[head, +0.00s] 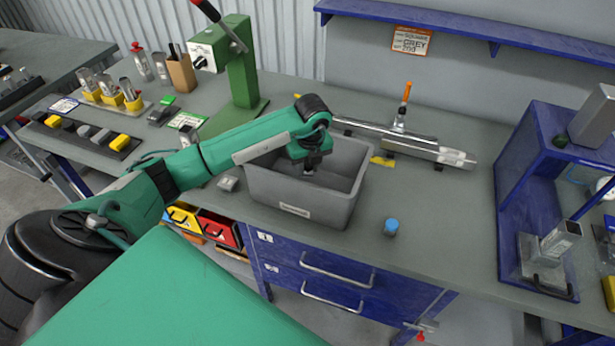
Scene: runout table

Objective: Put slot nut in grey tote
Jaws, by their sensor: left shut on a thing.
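The grey tote (300,208) is an open-topped bin with a label on its front wall, standing on the workbench at the middle. My left gripper (309,170) reaches over its left and back walls and points down into its opening. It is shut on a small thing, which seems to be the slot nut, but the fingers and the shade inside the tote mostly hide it. I cannot tell how far it is above the tote floor. My right gripper is not in view.
A green press (240,75) stands behind left of the tote. A metal rail assembly (400,140) lies behind right. A blue cap (391,227) stands right of the tote, and a small grey block (228,183) lies left. A blue frame (545,150) stands at the right.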

